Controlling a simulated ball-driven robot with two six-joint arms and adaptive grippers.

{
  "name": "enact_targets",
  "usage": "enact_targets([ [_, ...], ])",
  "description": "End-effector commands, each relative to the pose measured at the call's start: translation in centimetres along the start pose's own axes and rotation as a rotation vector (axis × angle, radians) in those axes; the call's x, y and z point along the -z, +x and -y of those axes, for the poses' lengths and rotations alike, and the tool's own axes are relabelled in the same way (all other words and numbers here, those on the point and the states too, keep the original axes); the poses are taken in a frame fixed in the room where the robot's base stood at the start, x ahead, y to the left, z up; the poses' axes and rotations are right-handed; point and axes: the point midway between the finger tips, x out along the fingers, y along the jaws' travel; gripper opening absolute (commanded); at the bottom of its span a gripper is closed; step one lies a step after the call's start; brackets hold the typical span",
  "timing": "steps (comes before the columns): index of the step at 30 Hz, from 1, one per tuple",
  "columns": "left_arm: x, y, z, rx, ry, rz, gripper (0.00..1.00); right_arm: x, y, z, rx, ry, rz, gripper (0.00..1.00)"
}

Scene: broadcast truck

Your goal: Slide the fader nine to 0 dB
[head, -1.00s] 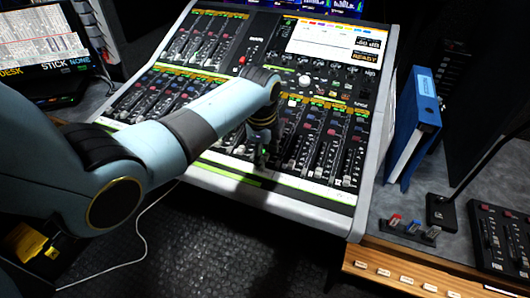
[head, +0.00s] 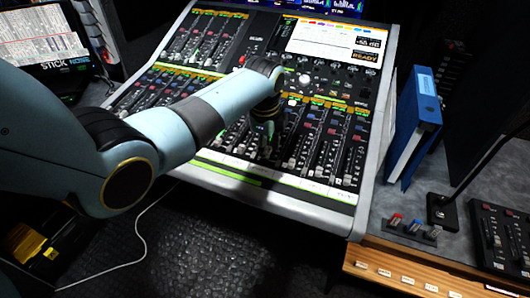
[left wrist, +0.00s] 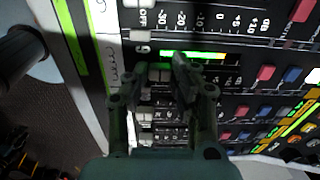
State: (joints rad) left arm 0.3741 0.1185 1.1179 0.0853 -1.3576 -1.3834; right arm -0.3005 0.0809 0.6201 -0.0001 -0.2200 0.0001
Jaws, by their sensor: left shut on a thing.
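The mixing console (head: 300,190) fills the middle of the head view, with rows of faders. My left gripper (head: 266,140) points down onto the lower fader bank near its middle. In the left wrist view the left gripper (left wrist: 158,76) is shut on a small fader cap (left wrist: 160,73), mostly hidden between its fingers. A dB scale (left wrist: 205,18) runs along a neighbouring strip. My right gripper is not in view.
The console screen (head: 335,40) shows a dB readout and the word READY. Neighbouring fader caps (left wrist: 144,118) sit close beside the gripper. A blue binder (head: 415,125) and a small control box (head: 500,240) stand to the right.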

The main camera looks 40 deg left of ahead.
Motion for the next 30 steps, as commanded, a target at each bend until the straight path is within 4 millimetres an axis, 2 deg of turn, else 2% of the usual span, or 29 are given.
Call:
enact_targets([
  [1,0.0,0.2,1.5,0.007,0.0,0.001,0.0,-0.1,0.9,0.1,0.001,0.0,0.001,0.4],
  [3,-0.1,0.3,3.0,0.007,-0.001,0.001,0.0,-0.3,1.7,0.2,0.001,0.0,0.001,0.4],
  [6,-0.1,0.2,4.5,0.006,-0.001,0.001,0.0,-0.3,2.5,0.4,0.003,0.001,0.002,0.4],
  [9,-0.1,0.1,5.2,0.004,-0.001,0.001,0.0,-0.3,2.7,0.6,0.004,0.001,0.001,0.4],
  [17,-0.1,-0.1,5.2,0.002,0.0,0.001,0.0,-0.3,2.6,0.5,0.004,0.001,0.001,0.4],
  [18,-0.1,-0.1,5.2,0.002,0.0,0.001,0.25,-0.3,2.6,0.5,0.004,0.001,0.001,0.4],
  [23,-0.1,-0.1,5.2,0.002,0.0,0.001,0.46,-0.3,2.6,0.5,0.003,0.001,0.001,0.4],
  [30,0.0,-0.1,5.2,0.003,0.0,0.0,0.46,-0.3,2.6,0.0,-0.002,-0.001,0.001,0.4],
])
